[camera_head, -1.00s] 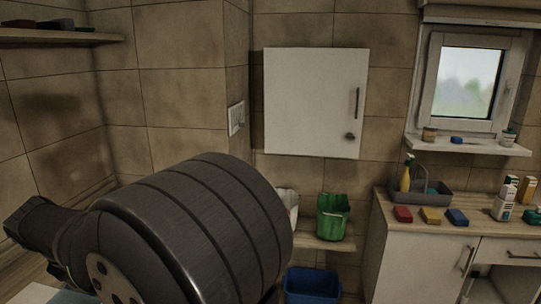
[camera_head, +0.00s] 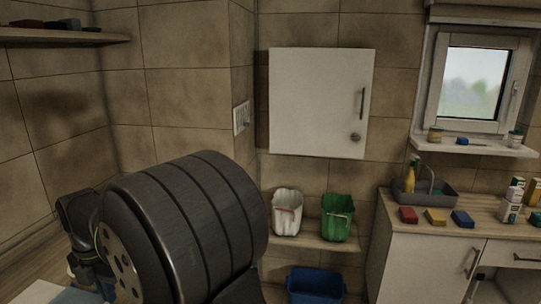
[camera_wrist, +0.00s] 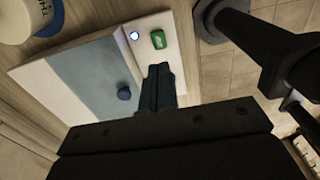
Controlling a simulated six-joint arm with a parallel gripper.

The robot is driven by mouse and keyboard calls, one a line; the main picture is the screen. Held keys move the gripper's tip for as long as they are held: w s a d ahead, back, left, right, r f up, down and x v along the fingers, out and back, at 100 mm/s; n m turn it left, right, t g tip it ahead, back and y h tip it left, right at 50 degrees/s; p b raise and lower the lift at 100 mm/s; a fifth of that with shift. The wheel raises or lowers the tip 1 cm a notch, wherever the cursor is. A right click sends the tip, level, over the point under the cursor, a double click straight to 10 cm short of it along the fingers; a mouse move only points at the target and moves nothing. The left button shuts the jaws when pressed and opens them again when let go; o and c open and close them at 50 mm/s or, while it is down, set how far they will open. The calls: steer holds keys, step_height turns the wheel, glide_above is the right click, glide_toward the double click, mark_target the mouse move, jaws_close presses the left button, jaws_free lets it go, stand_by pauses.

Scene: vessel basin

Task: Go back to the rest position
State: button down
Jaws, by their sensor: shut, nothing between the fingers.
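My gripper (camera_wrist: 158,70) shows in the wrist view with its fingers together and nothing between them. It is over a board with a white and grey-blue surface (camera_wrist: 75,75). A green block-like item (camera_wrist: 158,40) lies just beyond the fingertips, and a dark blue round knob (camera_wrist: 124,93) is left of the fingers. In the head view my large dark arm link fills the lower left, and the fingers cannot be made out there.
A white bucket (camera_head: 287,212) and a green bucket (camera_head: 337,217) stand on a low shelf, with a blue bin (camera_head: 315,285) below. A closed white cabinet (camera_head: 318,104) hangs above. Red (camera_head: 408,215), yellow (camera_head: 436,216) and blue (camera_head: 462,219) sponges lie on the right counter.

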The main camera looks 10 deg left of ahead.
step_height(320, 180, down, 2)
step_height(320, 180, up, 10)
stand_by(0.3)
